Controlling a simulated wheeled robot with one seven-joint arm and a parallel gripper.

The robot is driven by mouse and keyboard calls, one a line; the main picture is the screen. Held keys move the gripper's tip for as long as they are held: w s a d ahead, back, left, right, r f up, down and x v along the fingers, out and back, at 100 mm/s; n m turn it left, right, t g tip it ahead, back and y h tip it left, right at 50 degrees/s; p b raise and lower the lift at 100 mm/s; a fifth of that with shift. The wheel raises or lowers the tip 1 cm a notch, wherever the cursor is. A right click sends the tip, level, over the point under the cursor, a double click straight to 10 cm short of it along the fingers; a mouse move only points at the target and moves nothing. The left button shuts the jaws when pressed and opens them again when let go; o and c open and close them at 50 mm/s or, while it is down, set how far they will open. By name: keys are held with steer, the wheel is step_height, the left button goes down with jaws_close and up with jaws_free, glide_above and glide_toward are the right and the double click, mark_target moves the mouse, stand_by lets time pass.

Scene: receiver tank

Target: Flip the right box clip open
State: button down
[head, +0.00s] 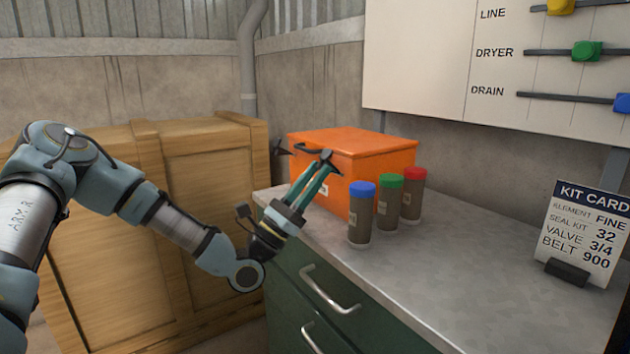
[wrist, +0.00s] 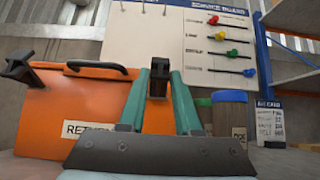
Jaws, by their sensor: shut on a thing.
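The orange box (head: 375,150) stands on the grey counter, with a black handle (wrist: 98,68) and a white label on its front. Its right clip (head: 327,158) is black and lies at the tips of my gripper (head: 324,166). In the wrist view the right clip (wrist: 160,66) shows as a dark block between the two teal fingers, which are shut on it. The fingers hide part of it, so I cannot tell its exact angle. The left clip (wrist: 20,66) sticks out from the box's front edge; it also shows in the head view (head: 281,148).
Blue-capped (head: 361,212), green-capped (head: 389,202) and red-capped (head: 413,195) jars stand on the counter (head: 450,265), right of my gripper. A kit card (head: 588,232) stands further right. A wooden crate (head: 215,170) is at the left. The counter's front right is clear.

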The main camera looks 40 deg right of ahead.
stand_by(0.5)
steer(key=c, duration=0.6)
jaws_free()
steer(key=shift+f, duration=0.15)
steer(key=b+v, duration=0.2)
steer(key=v, duration=0.8)
steer(key=shift+a+f+b, duration=0.2)
steer(key=shift+f+b, duration=0.1)
